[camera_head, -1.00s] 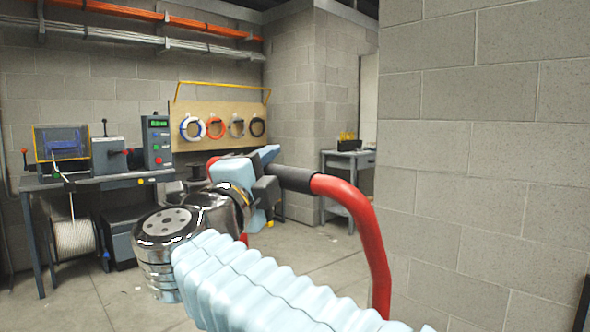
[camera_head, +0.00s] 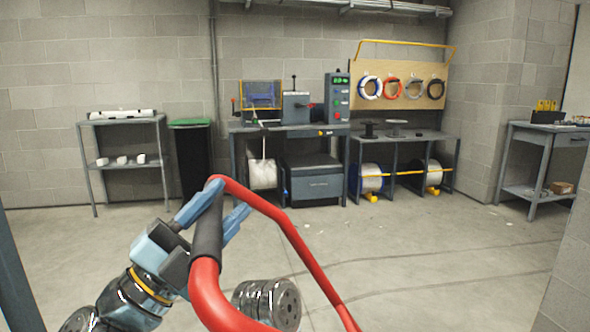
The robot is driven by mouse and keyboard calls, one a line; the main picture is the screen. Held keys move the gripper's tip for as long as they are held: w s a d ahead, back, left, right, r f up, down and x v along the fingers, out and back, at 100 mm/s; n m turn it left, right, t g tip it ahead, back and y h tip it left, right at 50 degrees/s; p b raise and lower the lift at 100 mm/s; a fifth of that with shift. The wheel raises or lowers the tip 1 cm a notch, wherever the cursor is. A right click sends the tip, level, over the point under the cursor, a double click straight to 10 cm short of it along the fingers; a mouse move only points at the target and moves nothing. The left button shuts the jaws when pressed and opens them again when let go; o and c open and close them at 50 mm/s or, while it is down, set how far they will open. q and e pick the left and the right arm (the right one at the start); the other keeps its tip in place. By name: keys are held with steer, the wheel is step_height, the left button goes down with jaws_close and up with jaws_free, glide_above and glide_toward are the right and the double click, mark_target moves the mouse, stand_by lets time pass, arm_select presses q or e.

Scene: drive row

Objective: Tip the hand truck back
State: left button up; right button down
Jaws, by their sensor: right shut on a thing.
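The hand truck shows only as its red tube frame (camera_head: 292,238), low in the head view. The frame carries a black grip (camera_head: 207,235) near its left end. My right gripper (camera_head: 219,208) is shut on this black grip, with its light blue fingers on either side of it. The truck's lower frame, wheels and toe plate are out of view, so I cannot tell how far it leans. My left gripper is not in view.
A workbench (camera_head: 290,130) with machines stands along the back wall. A grey shelf (camera_head: 125,120) and a dark bin with a green lid (camera_head: 191,124) stand to its left. A side table (camera_head: 545,137) is at the right. The concrete floor (camera_head: 420,245) between is clear.

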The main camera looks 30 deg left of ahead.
steer(key=s+a+f+n+t+y, duration=0.1)
steer(key=s+a+f, duration=0.3)
steer(key=s+a, duration=0.1)
stand_by(0.3)
steer(key=c, duration=1.1)
jaws_free()
steer(key=shift+o, duration=1.4)
steer(key=shift+s+a+f, duration=0.1)
steer(key=shift+s+a, duration=0.1)
steer(key=shift+a, duration=0.05)
steer(key=shift+o, duration=0.2)
steer(key=shift+d, duration=0.1)
steer(key=v, duration=0.7)
steer(key=shift+b, duration=0.4)
